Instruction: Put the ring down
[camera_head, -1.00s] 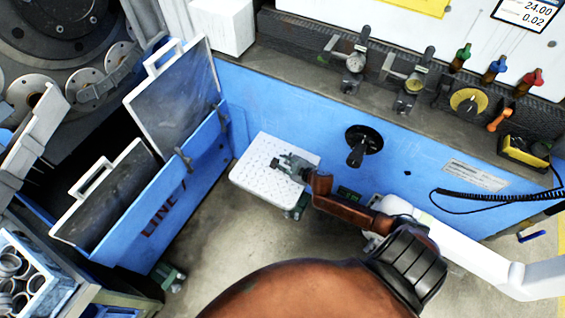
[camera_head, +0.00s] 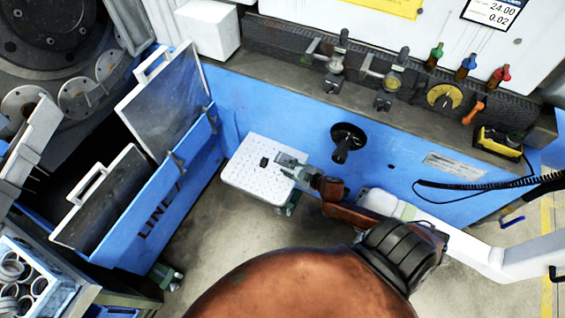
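A white perforated plate (camera_head: 243,178) juts from the blue machine front at the middle of the head view. My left gripper is not in view.
Several metal rings (camera_head: 14,270) lie in a bin at the lower left. A blue trough (camera_head: 165,205) marked LINE stands left of the plate, with handled grey panels. A black knob (camera_head: 346,141) sticks out right of the plate.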

